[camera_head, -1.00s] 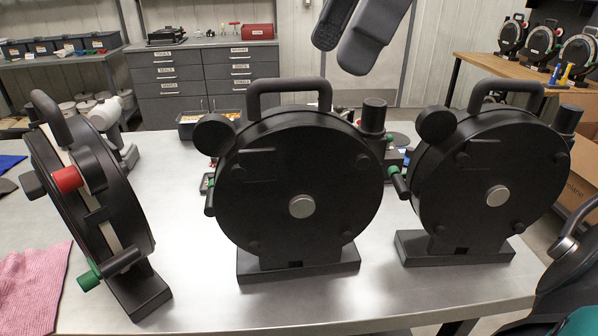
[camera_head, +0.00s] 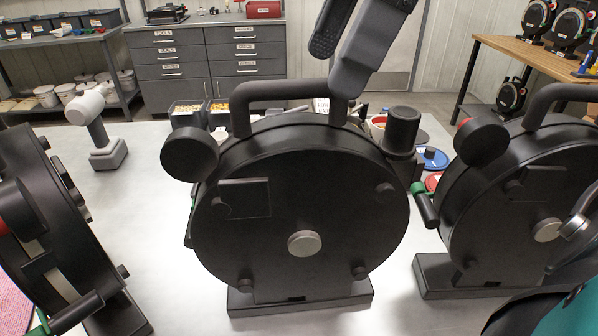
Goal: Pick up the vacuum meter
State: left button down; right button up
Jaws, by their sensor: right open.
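Three large black disc-shaped meters with top handles stand on the steel table. The middle meter (camera_head: 300,200) faces me upright on its base, with a silver hub and a round black port at its upper left. Another meter (camera_head: 515,190) stands to the right, and one seen edge-on (camera_head: 50,235) is cut off at the left. No readable label shows which is the vacuum meter. My right gripper (camera_head: 337,66) comes down from the top with its two dark fingers apart, by the right end of the middle meter's handle (camera_head: 275,90). I cannot tell whether it touches. My left gripper is out of view.
Behind the meters are bins of small parts (camera_head: 187,114), a blue lid (camera_head: 432,158) and a white tool (camera_head: 97,125). Grey drawers (camera_head: 205,62) stand beyond the table (camera_head: 150,190). More meters sit on a wooden bench (camera_head: 500,47) at the back right.

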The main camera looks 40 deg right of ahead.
aim_at(305, 125)
jog(key=x, duration=0.8)
jog(key=shift+w, duration=0.25)
jog(key=shift+r, duration=0.1)
jog(key=c, duration=1.8)
jog(key=shift+w+r, duration=0.1)
jog(key=shift+r, duration=0.1)
